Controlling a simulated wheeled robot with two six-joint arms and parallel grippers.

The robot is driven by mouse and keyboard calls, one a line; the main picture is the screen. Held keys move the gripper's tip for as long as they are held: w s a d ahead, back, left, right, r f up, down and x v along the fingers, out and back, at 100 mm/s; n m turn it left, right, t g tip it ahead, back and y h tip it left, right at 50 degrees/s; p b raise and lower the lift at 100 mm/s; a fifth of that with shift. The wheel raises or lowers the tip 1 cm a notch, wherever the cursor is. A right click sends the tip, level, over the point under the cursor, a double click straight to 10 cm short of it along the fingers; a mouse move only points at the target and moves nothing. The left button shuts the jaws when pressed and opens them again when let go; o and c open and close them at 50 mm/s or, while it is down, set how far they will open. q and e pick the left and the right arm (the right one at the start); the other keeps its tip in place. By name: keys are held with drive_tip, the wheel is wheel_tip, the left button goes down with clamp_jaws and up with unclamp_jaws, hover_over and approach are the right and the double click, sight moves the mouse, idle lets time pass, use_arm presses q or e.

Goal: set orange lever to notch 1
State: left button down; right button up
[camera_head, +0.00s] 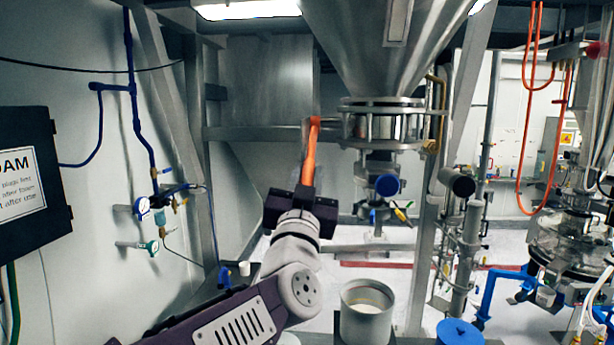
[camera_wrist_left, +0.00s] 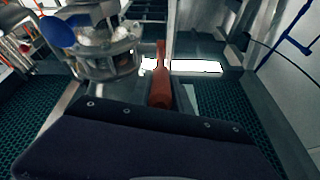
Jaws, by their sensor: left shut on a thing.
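The orange lever (camera_head: 311,150) stands out to the left of the valve ring (camera_head: 383,125) under the big steel hopper. My left gripper (camera_head: 305,186) is at the lever's lower end and is shut on it. The lever rises above the gripper, nearly upright with a slight lean to the right at its top. In the left wrist view the lever (camera_wrist_left: 161,85) runs up from behind the dark gripper body, beside the valve ring (camera_wrist_left: 105,55). The gripper's fingertips are largely hidden there. Notch marks cannot be made out. My right gripper is not in view.
The steel hopper (camera_head: 385,40) hangs above the valve. A blue-capped outlet (camera_head: 387,185) is below it. A grey open container (camera_head: 367,310) stands at the bottom. Steel frame posts and a horizontal beam (camera_head: 265,133) are close behind the lever. Gauges (camera_head: 142,206) are on the left wall.

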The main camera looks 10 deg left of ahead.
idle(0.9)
use_arm(q)
wheel_tip(320, 180, down, 6)
drive_tip(key=w+t+b, duration=0.2)
drive_tip(key=b, duration=1)
drive_tip(key=shift+w+r+t, duration=0.25)
drive_tip(key=shift+w+t, duration=0.15)
drive_tip(key=c, duration=1.4)
unclamp_jaws()
drive_tip(key=shift+c, duration=0.2)
drive_tip(key=shift+o, duration=1.2)
